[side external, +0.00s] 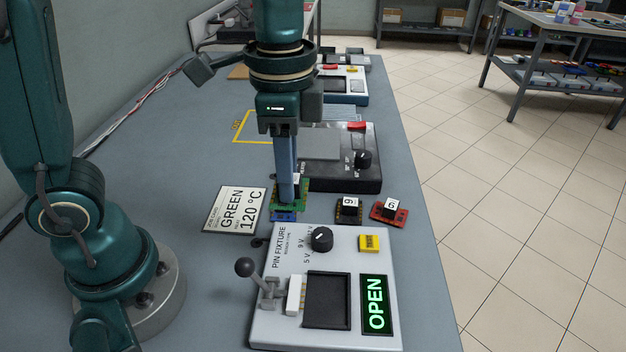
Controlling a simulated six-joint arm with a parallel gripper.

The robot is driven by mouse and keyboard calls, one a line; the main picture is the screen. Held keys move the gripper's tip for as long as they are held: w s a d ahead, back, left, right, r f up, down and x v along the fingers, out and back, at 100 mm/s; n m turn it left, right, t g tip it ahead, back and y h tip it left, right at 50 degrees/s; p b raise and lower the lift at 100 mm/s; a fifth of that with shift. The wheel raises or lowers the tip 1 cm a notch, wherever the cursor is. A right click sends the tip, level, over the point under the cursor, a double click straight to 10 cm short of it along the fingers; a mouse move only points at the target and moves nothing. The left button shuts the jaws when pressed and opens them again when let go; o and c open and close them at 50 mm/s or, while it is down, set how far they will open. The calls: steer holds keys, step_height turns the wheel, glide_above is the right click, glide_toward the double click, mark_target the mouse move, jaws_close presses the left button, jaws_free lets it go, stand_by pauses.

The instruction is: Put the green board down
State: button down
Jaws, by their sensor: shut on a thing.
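The green board (276,201) is between the fingertips of my gripper (287,190), which is shut on it. The board hangs upright or nearly so, just behind the pin fixture. A small blue piece (284,216) shows at its lower edge. My fingers cover part of the board, and I cannot tell whether it touches the table. The pin fixture (285,323) is a light grey box with a lever (246,268), a knob, a yellow button and a dark recess. Its display (375,304) reads OPEN in green.
A black board (348,209) and a red board (389,211) lie to the right. A dark hot-plate-like device (345,175) stands behind. A yellow outlined area (250,140) is farther back left.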

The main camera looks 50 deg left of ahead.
glide_above(326, 300)
step_height(326, 300, down, 6)
steer(key=shift+f, duration=2.1)
steer(key=shift+f, duration=0.2)
steer(key=c, duration=0.7)
jaws_free()
steer(key=shift+o, duration=0.2)
